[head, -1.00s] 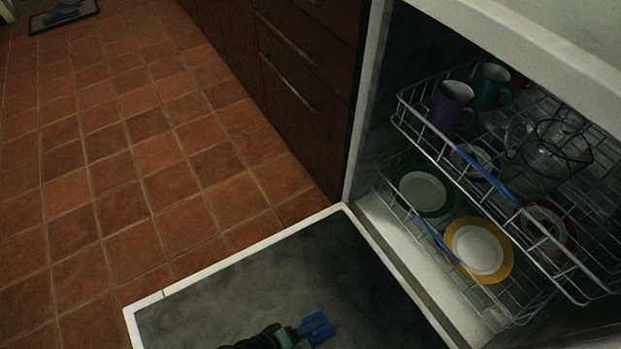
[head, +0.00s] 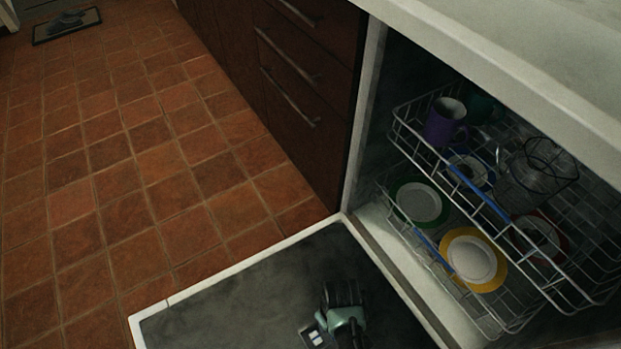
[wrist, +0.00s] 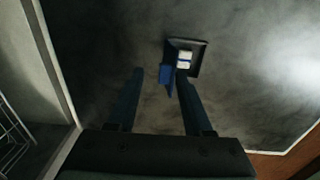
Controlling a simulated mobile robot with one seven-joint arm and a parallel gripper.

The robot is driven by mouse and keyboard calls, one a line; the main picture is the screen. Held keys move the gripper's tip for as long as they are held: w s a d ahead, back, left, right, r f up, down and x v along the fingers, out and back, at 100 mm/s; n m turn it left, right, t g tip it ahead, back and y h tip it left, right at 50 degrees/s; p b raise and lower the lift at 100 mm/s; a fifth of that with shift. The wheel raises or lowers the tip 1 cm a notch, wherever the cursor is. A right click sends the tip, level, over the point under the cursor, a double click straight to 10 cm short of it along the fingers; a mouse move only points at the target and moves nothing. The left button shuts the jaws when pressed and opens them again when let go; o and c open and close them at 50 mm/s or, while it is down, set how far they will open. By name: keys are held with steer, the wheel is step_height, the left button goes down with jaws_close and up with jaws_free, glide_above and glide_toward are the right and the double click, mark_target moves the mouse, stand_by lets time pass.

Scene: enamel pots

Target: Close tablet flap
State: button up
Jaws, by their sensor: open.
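The tablet compartment (wrist: 199,46) is a dark square holder on the inner face of the open dishwasher door. Whitish tablets (wrist: 184,60) show in it. The blue flap (wrist: 166,80) stands open at its left side in the wrist view. My gripper (wrist: 158,73) is open, its two dark fingers reaching toward the holder. The right fingertip overlaps the flap and holder in the wrist view; I cannot tell if it touches. In the head view the holder (head: 306,333) shows at the bottom edge beside my arm, which hides part of it.
The dishwasher door (head: 240,285) lies folded down. Upper and lower racks (head: 396,130) hold a purple mug (head: 446,122), plates and glassware. Brown cabinets (head: 280,110) stand beside the machine.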

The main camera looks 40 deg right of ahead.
step_height(320, 180, up, 13)
steer(key=p, duration=0.7)
steer(key=w+d+r+t+h+p, duration=0.1)
steer(key=w+r+t, duration=0.1)
steer(key=w+r, duration=0.7)
steer(key=shift+w+d+r+t+h+p, duration=0.2)
steer(key=shift+d+r+t+h+p, duration=0.1)
steer(key=shift+r+t+h, duration=0.15)
